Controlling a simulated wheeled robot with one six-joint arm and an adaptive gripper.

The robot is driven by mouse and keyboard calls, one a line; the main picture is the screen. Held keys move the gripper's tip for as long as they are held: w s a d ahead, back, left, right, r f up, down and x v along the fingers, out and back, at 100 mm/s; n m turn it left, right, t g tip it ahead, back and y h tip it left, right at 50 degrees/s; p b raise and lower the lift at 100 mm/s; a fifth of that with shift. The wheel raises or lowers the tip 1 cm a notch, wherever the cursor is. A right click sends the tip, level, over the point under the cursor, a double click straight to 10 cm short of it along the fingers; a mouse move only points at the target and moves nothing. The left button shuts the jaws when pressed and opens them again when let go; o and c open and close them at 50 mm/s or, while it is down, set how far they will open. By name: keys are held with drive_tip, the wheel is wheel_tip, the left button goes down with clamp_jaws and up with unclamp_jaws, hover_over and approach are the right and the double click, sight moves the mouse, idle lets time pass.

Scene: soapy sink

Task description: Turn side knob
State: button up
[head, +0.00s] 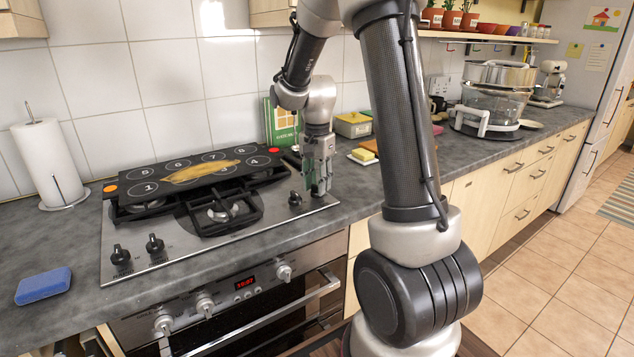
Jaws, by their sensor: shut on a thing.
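The steel cooktop (180,258) is set in the grey counter, with black control knobs along its front edge. Two knobs, one (120,255) and another (155,243), stand at the left. A third knob (295,198) stands near the right end, just left of my gripper. My gripper (319,188) points down at the cooktop's right end, its fingers shut on what seems to be the side knob there. The fingers hide that knob, so its angle cannot be told.
A black numbered board (140,188) with a yellow-brown item lies over the back burners. A green book (283,124), yellow box (353,124) and yellow block on a plate (362,154) stand behind my gripper. A paper roll (48,165) and blue sponge (43,286) are left.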

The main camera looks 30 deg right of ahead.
drive_tip(key=m, duration=0.4)
drive_tip(key=shift+m, duration=0.3)
idle(0.3)
drive_tip(key=o, duration=1)
wheel_tip(320, 180, up, 12)
drive_tip(key=shift+r, duration=0.1)
idle(0.4)
